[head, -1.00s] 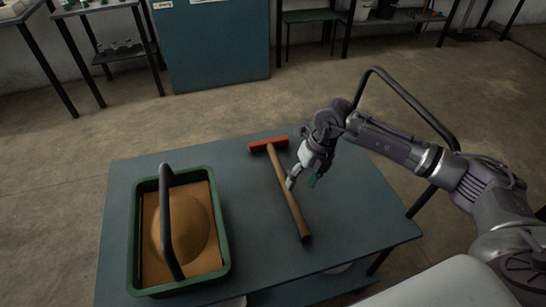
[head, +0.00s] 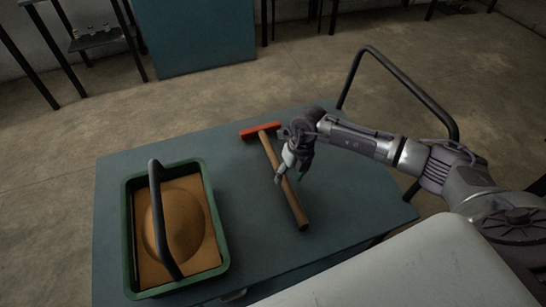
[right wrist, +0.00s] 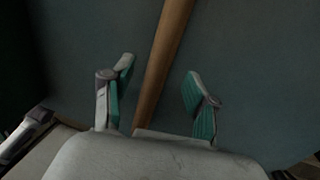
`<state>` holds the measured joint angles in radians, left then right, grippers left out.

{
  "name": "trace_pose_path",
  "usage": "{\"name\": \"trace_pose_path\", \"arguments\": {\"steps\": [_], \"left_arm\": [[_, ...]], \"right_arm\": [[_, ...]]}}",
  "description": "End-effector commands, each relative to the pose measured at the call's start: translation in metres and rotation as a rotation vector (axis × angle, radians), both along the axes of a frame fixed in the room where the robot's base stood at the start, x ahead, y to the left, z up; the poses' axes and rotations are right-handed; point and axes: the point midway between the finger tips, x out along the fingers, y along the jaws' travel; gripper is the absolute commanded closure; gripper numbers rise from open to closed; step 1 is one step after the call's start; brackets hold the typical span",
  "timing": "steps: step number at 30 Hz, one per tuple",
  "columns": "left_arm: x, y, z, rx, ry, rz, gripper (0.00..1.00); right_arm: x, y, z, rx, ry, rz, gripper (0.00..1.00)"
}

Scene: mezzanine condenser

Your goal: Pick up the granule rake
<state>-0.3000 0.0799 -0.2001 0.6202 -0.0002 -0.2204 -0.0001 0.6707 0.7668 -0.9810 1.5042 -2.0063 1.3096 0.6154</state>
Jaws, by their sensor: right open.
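The granule rake (head: 294,205) lies on the blue-grey cart top, with a wooden handle and a red head (head: 261,130) at its far end. My right gripper (head: 289,178) is above the middle of the handle, pointing down. In the right wrist view the rake's handle (right wrist: 163,65) runs between the two open teal-padded fingers (right wrist: 157,98). The fingers stand apart from the handle on both sides, and nothing is held. The red head is outside the right wrist view. My left gripper is not in view.
A green crate (head: 128,240) with a dark arched handle (head: 155,215) and a brown mound of granules (head: 187,222) stands left of the rake. The cart top (head: 250,230) is bare around the rake. A black push bar (head: 410,85) rises at the cart's right.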

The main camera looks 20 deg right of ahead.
Motion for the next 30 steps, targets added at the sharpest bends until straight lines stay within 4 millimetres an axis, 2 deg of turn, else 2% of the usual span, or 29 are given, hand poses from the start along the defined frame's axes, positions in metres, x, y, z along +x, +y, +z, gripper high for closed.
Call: {"name": "trace_pose_path", "arguments": {"steps": [4,7,17,27,30], "left_arm": [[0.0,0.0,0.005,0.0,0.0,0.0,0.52],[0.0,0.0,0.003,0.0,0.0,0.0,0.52],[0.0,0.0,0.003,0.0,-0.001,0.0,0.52],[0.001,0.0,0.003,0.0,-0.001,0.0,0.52],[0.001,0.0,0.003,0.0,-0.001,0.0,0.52]], "right_arm": [[-0.008,0.006,-0.022,0.0,0.006,0.001,0.42],[-0.006,0.008,-0.035,0.0,0.003,0.0,0.42],[-0.006,0.009,-0.042,0.0,0.002,0.0,0.44],[-0.006,0.009,-0.041,0.0,0.001,0.0,1.0],[-0.006,0.009,-0.041,0.0,0.001,0.0,1.0]]}}
